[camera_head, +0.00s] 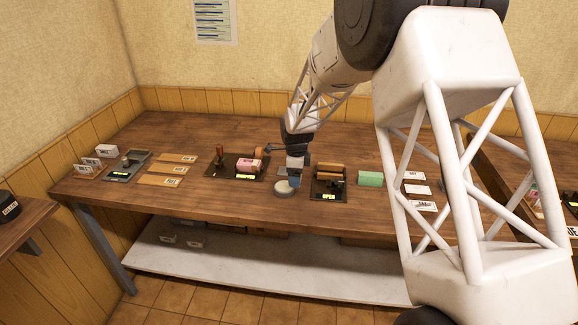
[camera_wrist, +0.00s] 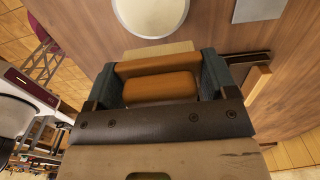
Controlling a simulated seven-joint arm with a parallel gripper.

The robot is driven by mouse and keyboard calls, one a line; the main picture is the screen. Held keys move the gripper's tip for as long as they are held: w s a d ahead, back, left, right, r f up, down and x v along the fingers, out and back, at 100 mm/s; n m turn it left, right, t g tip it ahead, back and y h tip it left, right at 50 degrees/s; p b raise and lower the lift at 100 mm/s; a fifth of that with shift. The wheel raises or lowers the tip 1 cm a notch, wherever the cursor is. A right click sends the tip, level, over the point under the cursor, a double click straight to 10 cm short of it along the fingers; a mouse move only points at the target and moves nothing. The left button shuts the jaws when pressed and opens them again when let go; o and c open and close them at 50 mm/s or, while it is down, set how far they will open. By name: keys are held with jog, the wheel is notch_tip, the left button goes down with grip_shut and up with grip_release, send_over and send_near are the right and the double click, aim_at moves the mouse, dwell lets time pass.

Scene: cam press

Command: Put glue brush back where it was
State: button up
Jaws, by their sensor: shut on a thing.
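My gripper (camera_head: 296,172) is over the middle of the wooden table, close above a round pale disc-shaped thing (camera_head: 285,188). In the wrist view its two teal fingers (camera_wrist: 162,72) are shut on an orange-brown wooden piece, which I take to be the glue brush (camera_wrist: 160,88). A pale edge (camera_wrist: 158,50) shows just beyond the wooden piece. The rest of the brush is hidden by the gripper. The pale disc also shows in the wrist view (camera_wrist: 150,12), beyond the fingertips. I cannot tell whether the brush touches anything below.
A dark tray with brown wooden pieces (camera_head: 330,169) stands close to the right of my gripper, with a green block (camera_head: 370,179) further right. A dark tray with a pink block (camera_head: 249,165) stands to the left. Labelled wooden strips (camera_head: 166,169) lie further left. The table's front left is clear.

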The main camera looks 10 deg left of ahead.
jog(key=w+a, duration=0.1)
jog(key=w, duration=0.3)
jog(key=w+a, duration=0.1)
jog(key=w, duration=0.3)
jog(key=w+a+f, duration=0.1)
jog(key=w+a, duration=0.1)
jog(key=w, duration=0.2)
jog(key=shift+a, duration=0.1)
jog(key=shift+f, duration=0.2)
jog(key=shift+f, duration=1.6)
jog(key=shift+f, duration=0.15)
jog(key=o, duration=0.8)
notch_tip(320, 180, up, 12)
jog(key=shift+r, duration=0.15)
